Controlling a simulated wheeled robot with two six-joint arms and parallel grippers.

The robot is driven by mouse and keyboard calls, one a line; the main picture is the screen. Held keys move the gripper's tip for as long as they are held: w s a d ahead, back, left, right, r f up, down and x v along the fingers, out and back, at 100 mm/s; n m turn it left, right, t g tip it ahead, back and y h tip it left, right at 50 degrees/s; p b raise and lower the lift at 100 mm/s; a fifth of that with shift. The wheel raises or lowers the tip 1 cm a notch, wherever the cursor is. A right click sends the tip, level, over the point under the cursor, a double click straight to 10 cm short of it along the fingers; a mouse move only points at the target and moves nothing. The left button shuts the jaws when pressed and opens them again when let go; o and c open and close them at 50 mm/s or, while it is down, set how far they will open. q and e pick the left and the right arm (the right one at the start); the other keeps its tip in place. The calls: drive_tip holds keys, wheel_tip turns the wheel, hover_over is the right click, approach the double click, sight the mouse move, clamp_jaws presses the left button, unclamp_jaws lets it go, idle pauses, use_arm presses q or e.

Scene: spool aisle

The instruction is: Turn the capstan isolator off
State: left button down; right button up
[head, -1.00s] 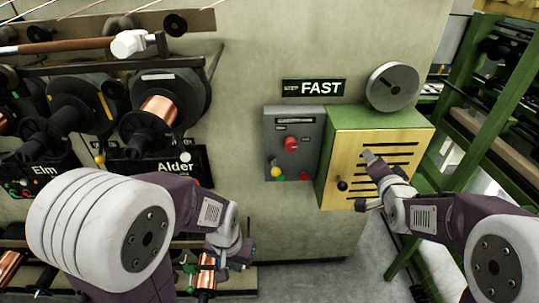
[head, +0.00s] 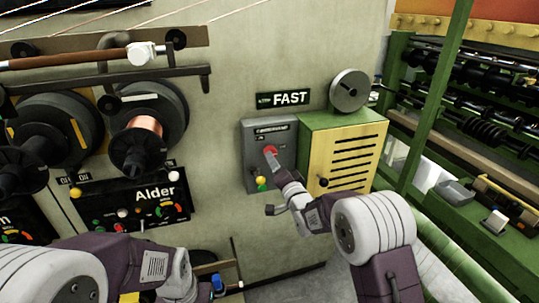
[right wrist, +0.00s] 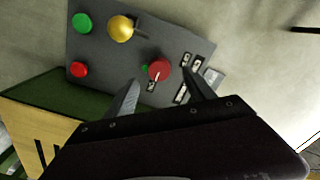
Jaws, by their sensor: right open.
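The grey control box (head: 252,150) is on the wall below the FAST sign. Its red rotary knob (head: 271,149) is the likely isolator; in the right wrist view the red knob (right wrist: 159,69) has a pale mark toward its lower left and small label plates beside it. My right gripper (head: 268,183) is in front of the box, and one finger overlaps the knob's lower part. In the right wrist view my open right gripper (right wrist: 161,78) has a finger either side of the knob, with contact unclear. My left gripper (head: 200,288) is low at the bottom edge, its jaws unclear.
The box also carries a yellow knob (right wrist: 121,28), a green button (right wrist: 83,23) and a red button (right wrist: 80,69). A yellow-green slotted cabinet (head: 350,150) adjoins it on the right.

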drive_tip(key=shift+p+x, duration=0.4)
drive_tip(key=shift+x, duration=3.3)
drive_tip(key=shift+d+f, duration=0.1)
drive_tip(key=shift+d, duration=0.05)
clamp_jaws()
drive_tip(key=c, duration=1.4)
unclamp_jaws()
drive_tip(key=shift+f+n+b, duration=0.15)
drive_tip(key=shift+n+b, duration=0.55)
drive_tip(key=shift+f+n+b, duration=0.15)
drive_tip(key=shift+n+b, duration=0.55)
drive_tip(key=shift+o, duration=0.2)
drive_tip(key=n+b, duration=0.4)
drive_tip(key=n, duration=0.1)
drive_tip(key=n+b, duration=0.3)
drive_tip(key=n, duration=0.2)
drive_tip(key=shift+n, duration=0.4)
drive_tip(key=shift+w+d+r+n+b, duration=0.1)
drive_tip(key=shift+n+b, duration=1.3)
drive_tip(key=shift+n, duration=0.9)
